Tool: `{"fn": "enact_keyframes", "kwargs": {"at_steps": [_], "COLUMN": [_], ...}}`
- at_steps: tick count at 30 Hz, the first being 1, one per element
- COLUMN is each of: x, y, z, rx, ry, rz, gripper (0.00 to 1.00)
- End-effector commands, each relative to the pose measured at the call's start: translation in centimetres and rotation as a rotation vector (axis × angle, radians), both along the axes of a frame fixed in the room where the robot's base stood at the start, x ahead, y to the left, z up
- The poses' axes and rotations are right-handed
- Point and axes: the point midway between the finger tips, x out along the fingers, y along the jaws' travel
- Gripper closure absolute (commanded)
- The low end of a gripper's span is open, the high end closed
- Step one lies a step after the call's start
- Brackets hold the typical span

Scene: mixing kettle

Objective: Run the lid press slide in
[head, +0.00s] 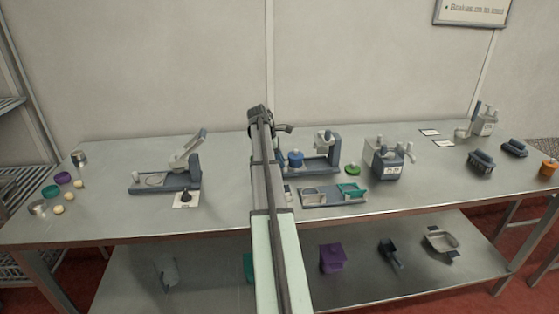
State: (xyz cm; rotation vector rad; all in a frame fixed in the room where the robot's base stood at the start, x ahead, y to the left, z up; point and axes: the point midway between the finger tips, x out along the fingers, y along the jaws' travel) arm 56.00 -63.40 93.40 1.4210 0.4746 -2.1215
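A grey-blue press-like device (336,158) with a pale head stands behind and to the right of my arm. It appears to be the lid press. A blue round pot or lid (295,157) sits on the left part of its low base. My arm hides the left end of that base, and I cannot make out the slide clearly. My gripper (287,128) is above and left of the blue piece, apart from the device as far as I can see. Its fingers are too small and dark to tell whether they are open or shut.
A grey-blue device with a raised arm (188,152) stands left. A tray (318,200) with a green piece lies in front of the press. A boxy machine (388,160) and green disc (352,169) stand to its right. The table between left device and my arm is clear.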

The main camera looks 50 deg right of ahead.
Motion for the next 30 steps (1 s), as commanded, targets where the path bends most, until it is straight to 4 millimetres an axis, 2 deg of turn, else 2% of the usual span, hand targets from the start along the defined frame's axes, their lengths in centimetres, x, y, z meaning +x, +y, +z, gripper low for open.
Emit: {"fn": "enact_keyframes", "kwargs": {"at_steps": [1, 9, 22, 26, 30], "x": [0.0, 0.0, -0.2, -1.6, -3.9], "y": [0.0, 0.0, -0.2, -1.7, -4.1], "z": [0.0, 0.0, 0.0, 0.0, 0.0], "rx": [0.000, 0.000, 0.000, -0.001, -0.001], "ry": [0.000, 0.000, 0.000, -0.001, -0.001], "rz": [0.000, 0.000, -0.001, -0.005, -0.006], "gripper": [0.75, 1.00, 1.00, 1.00, 1.00]}}
